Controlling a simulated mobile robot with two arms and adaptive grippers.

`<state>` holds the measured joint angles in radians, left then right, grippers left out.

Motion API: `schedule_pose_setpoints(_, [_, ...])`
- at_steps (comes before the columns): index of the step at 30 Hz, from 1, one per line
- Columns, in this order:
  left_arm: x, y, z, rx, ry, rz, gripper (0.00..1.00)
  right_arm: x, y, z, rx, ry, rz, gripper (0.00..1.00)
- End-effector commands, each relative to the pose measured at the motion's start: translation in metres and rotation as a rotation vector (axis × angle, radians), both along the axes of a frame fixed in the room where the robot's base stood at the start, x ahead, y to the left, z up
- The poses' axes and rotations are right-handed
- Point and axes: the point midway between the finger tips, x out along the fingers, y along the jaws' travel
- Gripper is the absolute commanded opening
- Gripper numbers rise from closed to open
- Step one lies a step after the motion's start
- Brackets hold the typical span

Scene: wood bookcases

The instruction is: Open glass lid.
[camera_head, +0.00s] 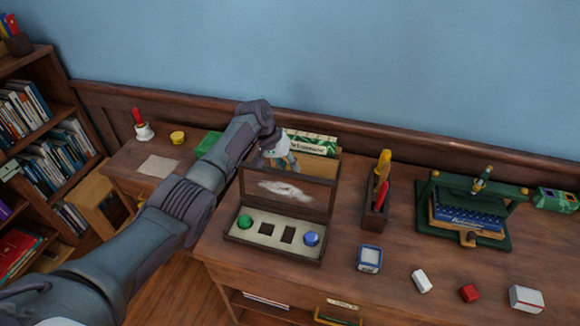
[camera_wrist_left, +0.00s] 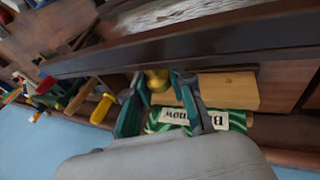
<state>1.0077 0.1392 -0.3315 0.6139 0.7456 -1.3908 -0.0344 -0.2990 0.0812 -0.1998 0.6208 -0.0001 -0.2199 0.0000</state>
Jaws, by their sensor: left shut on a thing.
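The glass lid (camera_head: 318,193) is a clear pane in a dark wood frame, standing raised at the back of a wooden box (camera_head: 276,252). A pale patch shows on the glass. The open box holds a green ball (camera_head: 245,222), a blue ball (camera_head: 311,239) and two dark square holes. My left gripper (camera_head: 280,158) is at the lid's upper edge; its fingertips are partly hidden there. In the left wrist view, its fingers are shut on a brass knob (camera_wrist_left: 157,80) on the lid's dark frame (camera_wrist_left: 200,40). My right gripper does not show.
A tool holder (camera_head: 375,205) and a green press (camera_head: 465,210) stand to the right. Small blocks (camera_head: 421,281) and a blue-white box (camera_head: 370,258) lie in front. A bookcase (camera_head: 40,130) stands at left.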

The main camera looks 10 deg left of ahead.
Motion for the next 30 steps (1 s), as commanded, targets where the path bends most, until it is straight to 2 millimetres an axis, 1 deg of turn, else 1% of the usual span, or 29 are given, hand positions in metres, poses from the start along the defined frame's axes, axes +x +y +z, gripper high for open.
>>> schedule_pose_setpoints(12, [0.0, 0.002, -0.003, 0.004, 0.001, 0.003, 0.0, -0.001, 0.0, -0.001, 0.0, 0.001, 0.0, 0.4])
schedule_pose_setpoints(13, [0.0, 0.002, -0.003, 0.004, 0.001, 0.003, 0.27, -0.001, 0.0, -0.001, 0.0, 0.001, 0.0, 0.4])
schedule_pose_setpoints(15, [-0.001, 0.002, -0.003, 0.004, 0.002, 0.002, 0.39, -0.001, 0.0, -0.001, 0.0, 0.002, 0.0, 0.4])
schedule_pose_setpoints(17, [-0.001, 0.001, -0.003, 0.003, 0.002, 0.002, 0.47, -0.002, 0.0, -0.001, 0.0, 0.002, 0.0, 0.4])
schedule_pose_setpoints(26, [0.0, 0.001, -0.001, 0.002, 0.0, 0.001, 0.47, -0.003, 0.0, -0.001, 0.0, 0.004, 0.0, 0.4])
schedule_pose_setpoints(30, [-0.001, 0.005, 0.007, 0.001, 0.0, 0.002, 0.47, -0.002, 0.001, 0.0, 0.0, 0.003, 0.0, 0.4])
